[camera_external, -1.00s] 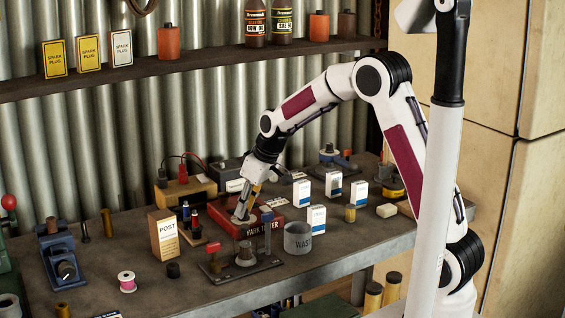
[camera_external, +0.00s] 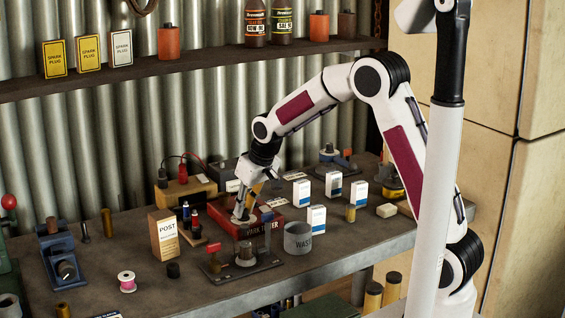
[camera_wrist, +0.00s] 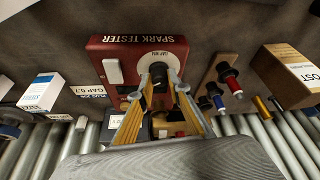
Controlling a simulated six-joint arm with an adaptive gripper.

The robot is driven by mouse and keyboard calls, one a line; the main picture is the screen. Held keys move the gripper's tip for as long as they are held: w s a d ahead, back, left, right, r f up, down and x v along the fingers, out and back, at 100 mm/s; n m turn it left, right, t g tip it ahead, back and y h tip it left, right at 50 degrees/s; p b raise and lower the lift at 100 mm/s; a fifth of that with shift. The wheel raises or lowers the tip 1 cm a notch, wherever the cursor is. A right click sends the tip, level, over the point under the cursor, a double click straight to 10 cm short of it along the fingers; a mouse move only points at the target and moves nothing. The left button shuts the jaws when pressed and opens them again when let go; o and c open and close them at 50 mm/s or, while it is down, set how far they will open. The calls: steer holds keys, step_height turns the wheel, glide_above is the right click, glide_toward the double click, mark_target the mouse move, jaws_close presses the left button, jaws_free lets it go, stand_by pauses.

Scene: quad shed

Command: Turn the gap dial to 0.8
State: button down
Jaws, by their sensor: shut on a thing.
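The red spark tester (camera_external: 264,226) stands on the bench, and its lettered front shows below my gripper (camera_external: 242,216). In the wrist view the spark tester (camera_wrist: 107,65) shows its lettering upside down, with a white switch (camera_wrist: 113,71) on its face. The gap dial (camera_wrist: 158,70), a dark knob on a pale scale plate, sits between the two yellow fingertips of my gripper (camera_wrist: 159,82). The fingers are shut on the knob. They partly cover it and its scale, so I cannot read the setting. In the external view the dial is hidden by my gripper.
A grey waste cup (camera_external: 298,238) and a stand with a red block (camera_external: 246,262) are close in front of the tester. White boxes (camera_external: 317,218) stand to its right. The POST box (camera_external: 164,236) and small coloured posts (camera_external: 190,222) are to its left.

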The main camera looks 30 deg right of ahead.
steer(key=c, duration=1.9)
jaws_free()
steer(key=shift+r, duration=0.2)
steer(key=v, duration=1.1)
steer(key=shift+r, duration=0.3)
steer(key=shift+s+d, duration=0.1)
steer(key=shift+s, duration=0.15)
